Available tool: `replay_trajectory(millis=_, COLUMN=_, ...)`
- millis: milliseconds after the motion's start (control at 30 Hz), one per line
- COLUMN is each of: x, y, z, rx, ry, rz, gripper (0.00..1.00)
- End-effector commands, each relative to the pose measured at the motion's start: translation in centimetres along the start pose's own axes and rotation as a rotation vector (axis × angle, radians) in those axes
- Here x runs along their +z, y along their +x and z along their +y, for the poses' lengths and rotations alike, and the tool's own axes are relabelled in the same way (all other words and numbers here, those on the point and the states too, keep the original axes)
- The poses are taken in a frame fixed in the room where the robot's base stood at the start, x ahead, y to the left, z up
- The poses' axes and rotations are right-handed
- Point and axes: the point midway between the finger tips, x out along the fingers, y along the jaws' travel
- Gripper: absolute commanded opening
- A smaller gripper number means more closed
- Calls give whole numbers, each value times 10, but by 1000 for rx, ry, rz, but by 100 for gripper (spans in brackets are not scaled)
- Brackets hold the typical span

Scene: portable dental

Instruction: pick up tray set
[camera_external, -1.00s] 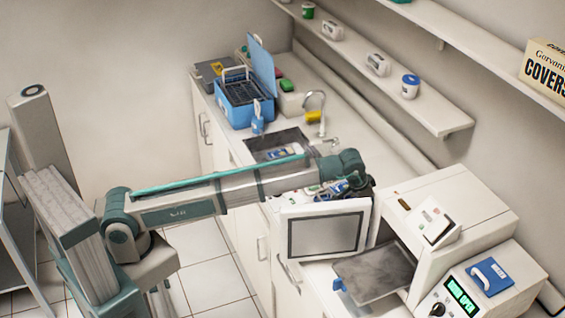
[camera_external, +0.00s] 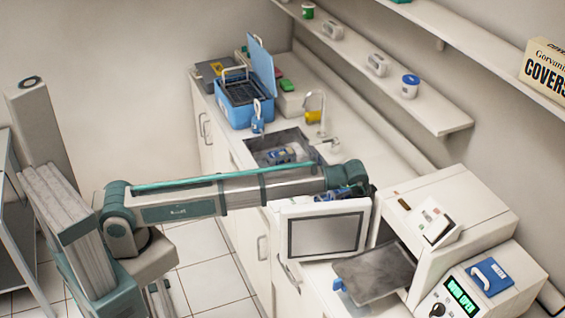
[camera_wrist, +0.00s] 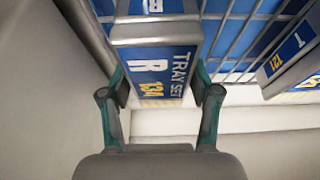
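In the wrist view a tray set (camera_wrist: 160,72) shows a blue label reading "TRAY SET R 134" on a grey block. My gripper (camera_wrist: 160,95) has its two fingers spread, one on each side of this labelled block. Whether the pads touch its sides I cannot tell. In the camera_external view the end of my arm is low over the counter, behind the open door panel, and my gripper is mostly hidden there. A small blue patch shows beside it; I cannot tell what it is.
A second label block (camera_wrist: 292,58) and wire bars over blue stand at the right in the wrist view. The open door panel (camera_external: 325,238), a grey tray (camera_external: 378,275) and a white steriliser (camera_external: 450,210) are close to the arm. The sink (camera_external: 270,145) lies behind.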

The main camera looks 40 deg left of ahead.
Motion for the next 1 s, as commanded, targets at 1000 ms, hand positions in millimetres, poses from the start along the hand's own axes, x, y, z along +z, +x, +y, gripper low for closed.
replay_trajectory(millis=1000, x=-6, y=-39, z=-2, rx=1, ry=0, rz=3, gripper=10)
